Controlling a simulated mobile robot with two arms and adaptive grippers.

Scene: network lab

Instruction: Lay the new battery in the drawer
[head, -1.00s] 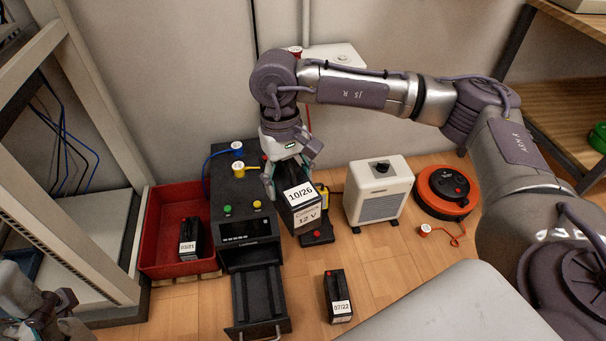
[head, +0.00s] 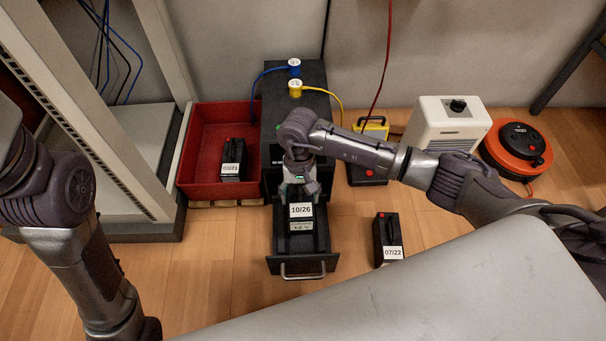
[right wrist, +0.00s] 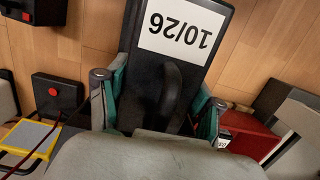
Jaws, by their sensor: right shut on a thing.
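The new battery (head: 301,225), black with white labels reading 10/26, is gripped by my right gripper (head: 299,186). It appears over the open drawer (head: 282,262) of the black cabinet (head: 305,105). I cannot tell whether it touches the drawer floor; it covers most of the drawer's inside. In the right wrist view the two fingers of the right gripper (right wrist: 160,110) close on either side of the battery (right wrist: 185,62), by its black handle. The drawer's front handle (head: 303,273) faces me. My left arm shows at the left; its gripper is out of the picture.
A red bin (head: 196,150) holding a battery marked 03/21 (head: 232,160) stands left of the cabinet. A battery marked 07/22 (head: 387,240) stands on the floor right of the drawer. A white heater (head: 445,125) and an orange cable reel (head: 516,150) are farther right.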

